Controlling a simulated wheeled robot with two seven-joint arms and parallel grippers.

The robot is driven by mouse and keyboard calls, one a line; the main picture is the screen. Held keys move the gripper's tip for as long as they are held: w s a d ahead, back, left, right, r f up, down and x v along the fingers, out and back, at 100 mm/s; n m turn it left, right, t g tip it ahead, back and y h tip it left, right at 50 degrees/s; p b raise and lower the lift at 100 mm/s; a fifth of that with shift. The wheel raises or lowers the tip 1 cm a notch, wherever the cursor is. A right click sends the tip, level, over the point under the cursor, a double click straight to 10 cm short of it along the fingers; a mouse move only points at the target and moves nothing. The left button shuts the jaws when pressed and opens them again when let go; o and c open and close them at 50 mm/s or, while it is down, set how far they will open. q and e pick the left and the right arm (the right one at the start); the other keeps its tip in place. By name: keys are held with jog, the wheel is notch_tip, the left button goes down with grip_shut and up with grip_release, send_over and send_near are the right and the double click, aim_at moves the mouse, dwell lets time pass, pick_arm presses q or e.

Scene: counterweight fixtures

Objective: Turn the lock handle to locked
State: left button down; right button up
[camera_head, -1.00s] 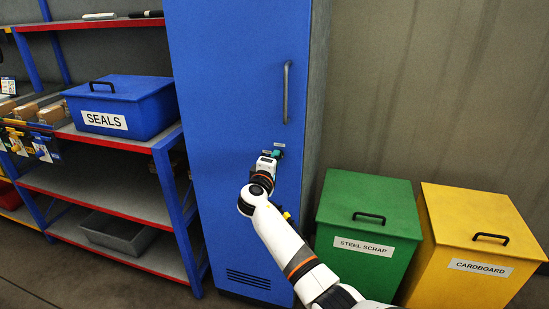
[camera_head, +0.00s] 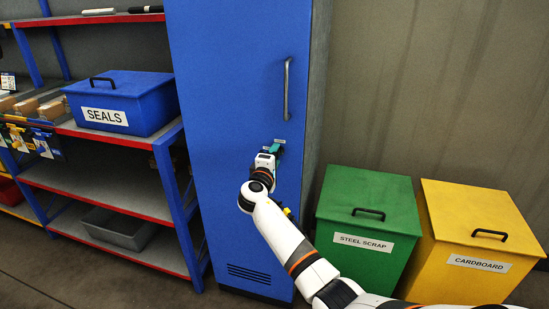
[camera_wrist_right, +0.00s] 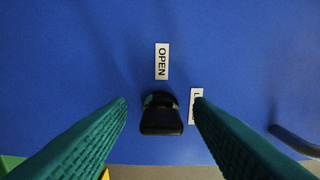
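The blue cabinet (camera_head: 235,95) stands in the middle of the head view. Its small black lock handle (camera_wrist_right: 162,115) shows in the right wrist view, beside an "OPEN" label (camera_wrist_right: 162,61). A second label (camera_wrist_right: 196,100), starting with "L", is partly covered by a finger. My right gripper (camera_head: 273,148) is at the cabinet door, below the long pull handle. In the wrist view its teal fingers (camera_wrist_right: 160,112) are spread, with the lock handle between them and a gap on each side. In the head view the gripper hides the lock handle. My left gripper is not in view.
The grey pull handle (camera_head: 287,88) is above my right gripper. A green steel scrap bin (camera_head: 365,195) and a yellow cardboard bin (camera_head: 470,215) stand right of the cabinet. A shelf (camera_head: 95,185) with a blue seals box (camera_head: 125,100) stands to the left.

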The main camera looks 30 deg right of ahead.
jog(key=b+v, duration=0.1)
jog(key=v, duration=1.1)
jog(key=s+a+f+n+g+y, duration=0.1)
jog(key=a+f+y, duration=0.15)
jog(key=f, duration=0.95)
jog(key=s+a+f+n+g+y, duration=0.1)
jog(key=f+y, duration=0.2)
jog(key=f, duration=0.9)
jog(key=s+a+f+g+y, duration=0.1)
jog(key=s+f+y, duration=0.1)
jog(key=s+f, duration=0.45)
jog(key=s+a+f+g+y, duration=0.15)
jog(key=s+f, duration=0.25)
jog(key=f, duration=0.6)
jog(key=s+a+f+m+g+y, duration=0.2)
jog(key=s+f, duration=0.5)
jog(key=s, duration=0.3)
jog(key=s+a+f+m+g+y, duration=0.1)
jog(key=s+f+m+g, duration=0.1)
jog(key=s+f, duration=0.7)
jog(key=s+f+m+g, duration=0.1)
jog(key=s+f+m, duration=0.1)
jog(key=s, duration=0.9)
jog(key=s+f+m+g+y, duration=0.1)
jog(key=s+f+m, duration=0.1)
jog(key=s, duration=0.9)
jog(key=shift+a+f+y+p, duration=0.25)
jog(key=shift+a+y+p, duration=0.05)
jog(key=shift+a, duration=0.05)
jog(key=shift+s, duration=0.1)
